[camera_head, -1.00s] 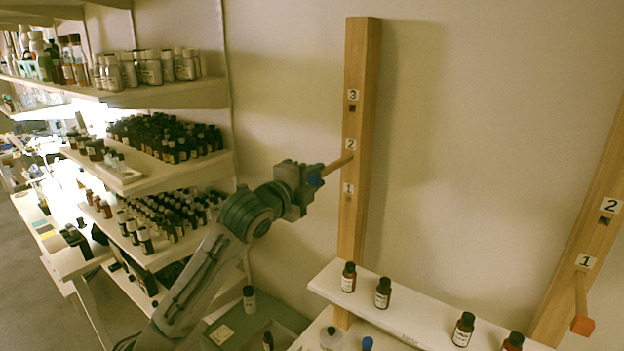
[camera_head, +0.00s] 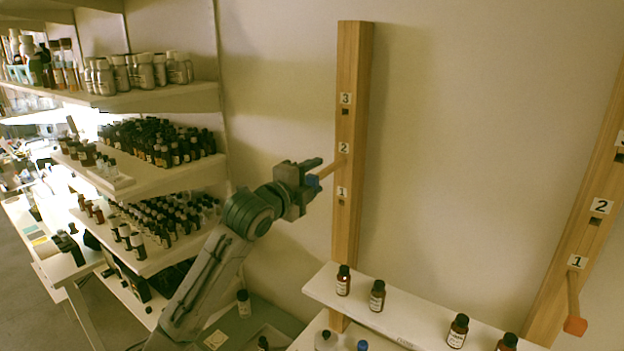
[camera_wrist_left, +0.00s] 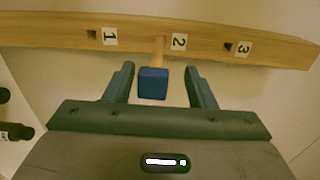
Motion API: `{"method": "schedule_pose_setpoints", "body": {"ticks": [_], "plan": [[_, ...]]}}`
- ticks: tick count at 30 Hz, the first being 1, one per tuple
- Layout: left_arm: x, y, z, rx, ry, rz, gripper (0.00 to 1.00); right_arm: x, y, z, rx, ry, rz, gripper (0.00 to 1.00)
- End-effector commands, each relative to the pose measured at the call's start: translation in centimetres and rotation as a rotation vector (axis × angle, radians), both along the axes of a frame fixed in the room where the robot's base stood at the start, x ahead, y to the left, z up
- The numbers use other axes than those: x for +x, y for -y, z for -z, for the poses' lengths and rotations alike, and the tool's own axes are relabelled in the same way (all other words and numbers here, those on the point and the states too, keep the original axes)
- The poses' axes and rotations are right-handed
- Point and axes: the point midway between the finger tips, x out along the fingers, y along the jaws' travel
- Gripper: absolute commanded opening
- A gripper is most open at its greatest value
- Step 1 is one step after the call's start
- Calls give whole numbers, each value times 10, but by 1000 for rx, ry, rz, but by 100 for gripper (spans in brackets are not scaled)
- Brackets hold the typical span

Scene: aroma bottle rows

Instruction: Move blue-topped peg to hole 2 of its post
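The blue-topped peg (camera_head: 328,170) sticks out of the left wooden post (camera_head: 350,215) at hole 2, beside the label 2. The left wrist view shows its blue block (camera_wrist_left: 153,83) facing me and its shaft running into the post (camera_wrist_left: 205,42). Holes 1 (camera_wrist_left: 91,34) and 3 (camera_wrist_left: 228,46) of this post are empty. My left gripper (camera_head: 314,172) is at the peg's blue end; in the left wrist view (camera_wrist_left: 160,68) its fingers are open, one on each side of the block, with gaps. My right gripper is not in view.
A right post (camera_head: 570,255) carries an orange-topped peg (camera_head: 574,308) at hole 1. A white ledge (camera_head: 400,318) with several brown bottles runs below the posts. Shelves full of bottles (camera_head: 160,185) stand at left. The wall between the posts is clear.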

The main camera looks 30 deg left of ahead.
Motion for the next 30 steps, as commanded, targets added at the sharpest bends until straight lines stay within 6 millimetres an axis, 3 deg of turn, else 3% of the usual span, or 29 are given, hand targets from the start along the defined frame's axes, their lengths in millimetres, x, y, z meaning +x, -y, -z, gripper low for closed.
{"method": "schedule_pose_setpoints", "body": {"ticks": [10,21,30], "plan": [[-10,-2,2,4,1,-1,50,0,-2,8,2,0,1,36],[-60,-6,3,8,1,-2,50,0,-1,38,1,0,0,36],[-91,-8,2,6,1,-2,50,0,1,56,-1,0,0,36]]}}
